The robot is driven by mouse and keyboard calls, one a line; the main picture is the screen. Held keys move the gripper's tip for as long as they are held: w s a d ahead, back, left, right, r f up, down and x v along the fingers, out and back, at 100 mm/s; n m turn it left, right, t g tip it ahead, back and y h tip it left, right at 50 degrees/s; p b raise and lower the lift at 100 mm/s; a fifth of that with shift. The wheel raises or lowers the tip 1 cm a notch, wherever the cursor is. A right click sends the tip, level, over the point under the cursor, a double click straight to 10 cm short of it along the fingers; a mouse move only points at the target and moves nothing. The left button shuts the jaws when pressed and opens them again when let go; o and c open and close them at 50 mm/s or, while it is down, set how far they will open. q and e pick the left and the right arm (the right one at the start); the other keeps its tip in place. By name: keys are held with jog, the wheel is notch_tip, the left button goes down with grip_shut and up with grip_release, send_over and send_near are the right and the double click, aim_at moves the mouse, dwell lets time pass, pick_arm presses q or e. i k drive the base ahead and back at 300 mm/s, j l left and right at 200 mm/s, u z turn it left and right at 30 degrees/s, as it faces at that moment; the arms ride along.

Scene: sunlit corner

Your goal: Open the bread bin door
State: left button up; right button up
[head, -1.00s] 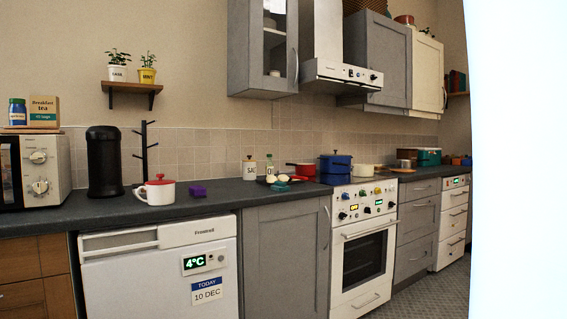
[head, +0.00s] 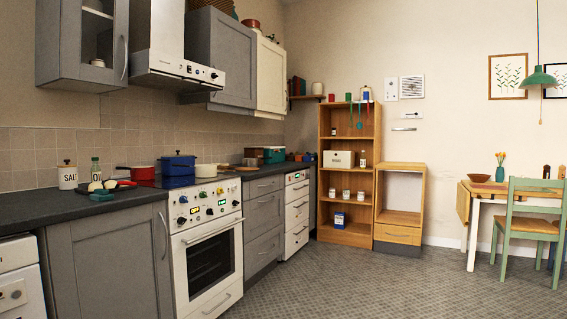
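I cannot make out a bread bin with certainty. A cream box (head: 338,159) with a small dark mark on its front sits on a shelf of the wooden bookcase in the head view; its label is too small to read. A teal box (head: 274,155) stands at the far end of the dark counter, with a brown box beside it. Neither of my grippers is in view.
The dark counter (head: 95,208) runs along the left wall, with a white oven (head: 207,255) and grey drawers below. A wooden bookcase (head: 349,205) stands at the back. A table (head: 480,190) and green chair (head: 530,225) are at the right. The middle floor (head: 380,285) is clear.

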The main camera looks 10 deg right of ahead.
aim_at(339, 159)
jog(key=z, duration=0.6)
jog(key=i+u, duration=0.1)
jog(key=i, duration=4.45)
